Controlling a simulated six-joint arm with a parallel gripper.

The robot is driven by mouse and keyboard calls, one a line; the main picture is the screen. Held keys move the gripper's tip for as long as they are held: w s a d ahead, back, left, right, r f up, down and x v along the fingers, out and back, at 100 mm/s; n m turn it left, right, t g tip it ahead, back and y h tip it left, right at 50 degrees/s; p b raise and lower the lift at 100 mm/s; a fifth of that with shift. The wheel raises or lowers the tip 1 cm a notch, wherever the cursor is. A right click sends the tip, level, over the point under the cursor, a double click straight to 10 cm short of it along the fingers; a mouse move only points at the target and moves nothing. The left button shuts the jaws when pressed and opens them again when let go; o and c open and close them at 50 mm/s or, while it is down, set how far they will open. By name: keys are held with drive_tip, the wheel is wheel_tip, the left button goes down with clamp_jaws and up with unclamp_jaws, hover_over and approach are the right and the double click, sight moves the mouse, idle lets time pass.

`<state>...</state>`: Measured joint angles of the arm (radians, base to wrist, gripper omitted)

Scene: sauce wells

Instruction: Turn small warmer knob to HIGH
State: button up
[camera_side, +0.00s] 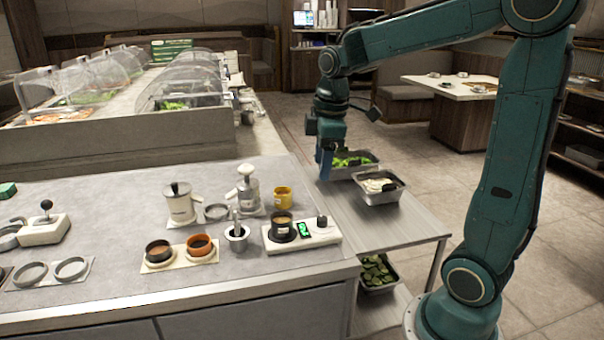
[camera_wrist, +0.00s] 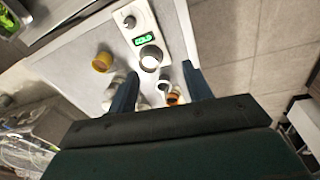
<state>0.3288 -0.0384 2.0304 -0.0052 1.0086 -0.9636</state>
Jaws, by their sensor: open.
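The small warmer (camera_side: 327,236) is a white slab near the counter's right front corner. It also shows at the top of the wrist view (camera_wrist: 148,19). Its knob (camera_side: 322,221) is dark in the side view and grey in the wrist view (camera_wrist: 129,21); I cannot tell its setting. Between knob and cup is a green display (camera_wrist: 144,39), its text too small to read surely. A dark cup (camera_side: 281,227) sits on the warmer's left part. My gripper (camera_side: 325,166) is open and empty, pointing down, above and behind the warmer, apart from the knob. Its fingers frame the lower wrist view (camera_wrist: 161,88).
A yellow cup (camera_side: 283,197) stands behind the warmer, and a metal cup with utensils (camera_side: 237,238) to its left. Two more cups sit on a pale tray (camera_side: 180,262). Metal food pans (camera_side: 380,194) stand on the lower side table at right.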

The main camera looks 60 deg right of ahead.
sight(321, 218)
drive_tip(key=w+d+f+n+g, duration=0.2)
drive_tip(key=w+d+f+n, duration=0.1)
drive_tip(key=d+f, duration=0.4)
drive_tip(key=shift+w+d+n+y, duration=0.4)
drive_tip(key=shift+w+d, duration=0.45)
drive_tip(key=shift+d, duration=0.35)
drive_tip(key=shift+f, duration=0.1)
drive_tip(key=f, duration=1.3)
drive_tip(key=shift+s+a+f, duration=0.25)
drive_tip(key=shift+f, duration=0.1)
drive_tip(key=shift+c, duration=0.4)
drive_tip(key=c, duration=0.9)
